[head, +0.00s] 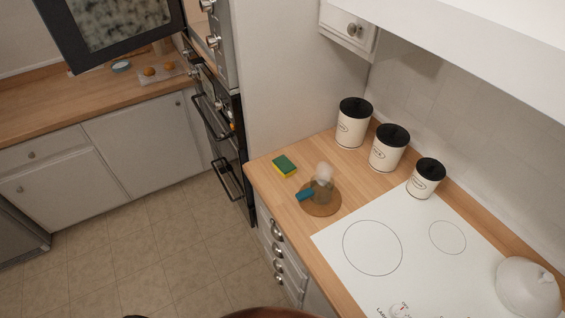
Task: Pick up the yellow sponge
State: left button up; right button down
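The yellow sponge (284,167) has a dark green top face and yellow sides. It lies flat on the wooden counter (262,178), near the counter's left corner. Nothing covers it, and nothing touches it from the sides. Neither of my grippers shows in the head view.
A round wooden board (322,208) with a blue-handled item (306,194) lies just right of the sponge. Three black-lidded canisters (388,148) stand along the wall. A white cooktop (375,255) fills the right. Wall ovens (220,125) stand at left. The tiled floor (150,245) is clear.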

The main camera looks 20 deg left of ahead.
aim_at(281, 164)
jog(key=z, duration=2.05)
jog(key=k, duration=1.85)
jog(key=u, duration=2.3)
jog(key=i, duration=0.5)
